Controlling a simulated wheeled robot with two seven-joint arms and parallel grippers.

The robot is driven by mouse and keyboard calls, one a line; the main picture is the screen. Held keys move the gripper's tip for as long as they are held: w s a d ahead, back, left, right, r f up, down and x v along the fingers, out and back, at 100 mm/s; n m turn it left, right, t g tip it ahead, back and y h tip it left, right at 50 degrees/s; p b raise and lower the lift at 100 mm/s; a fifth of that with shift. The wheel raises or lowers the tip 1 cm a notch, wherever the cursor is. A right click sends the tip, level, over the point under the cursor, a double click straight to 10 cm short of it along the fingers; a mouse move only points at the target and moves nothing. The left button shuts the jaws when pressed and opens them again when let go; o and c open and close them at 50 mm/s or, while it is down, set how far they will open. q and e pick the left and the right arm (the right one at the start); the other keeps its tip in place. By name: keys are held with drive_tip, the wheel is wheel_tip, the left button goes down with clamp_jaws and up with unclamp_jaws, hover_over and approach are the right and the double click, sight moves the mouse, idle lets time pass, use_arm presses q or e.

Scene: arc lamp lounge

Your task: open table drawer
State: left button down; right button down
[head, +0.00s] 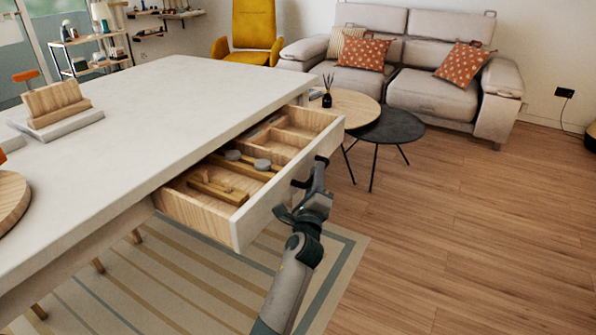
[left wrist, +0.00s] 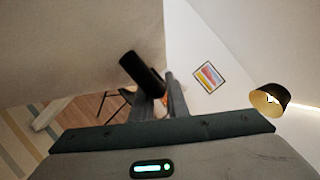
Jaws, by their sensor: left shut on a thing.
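The pale table (head: 170,95) has its wooden drawer (head: 200,212) pulled out, with its divided inside in plain view. My left gripper (head: 302,192) is at the outer face of the drawer's light front panel (head: 285,207). It is shut on the dark drawer handle, which shows as a black bar (left wrist: 140,72) by the fingers (left wrist: 160,92) in the left wrist view. The fingers hide part of the handle in the head view. My right gripper is not in view.
Two grey round pieces (head: 262,164) and wooden pieces lie in the drawer. A wooden block on a grey base (head: 58,110) stands on the tabletop. Beyond are a black side table (head: 390,125) and a sofa (head: 430,95). The wooden floor (head: 450,220) at right is clear.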

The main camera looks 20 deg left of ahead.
use_arm(q)
drive_tip(key=d, duration=0.3)
drive_tip(key=shift+s+f, duration=0.1)
drive_tip(key=shift+s, duration=0.05)
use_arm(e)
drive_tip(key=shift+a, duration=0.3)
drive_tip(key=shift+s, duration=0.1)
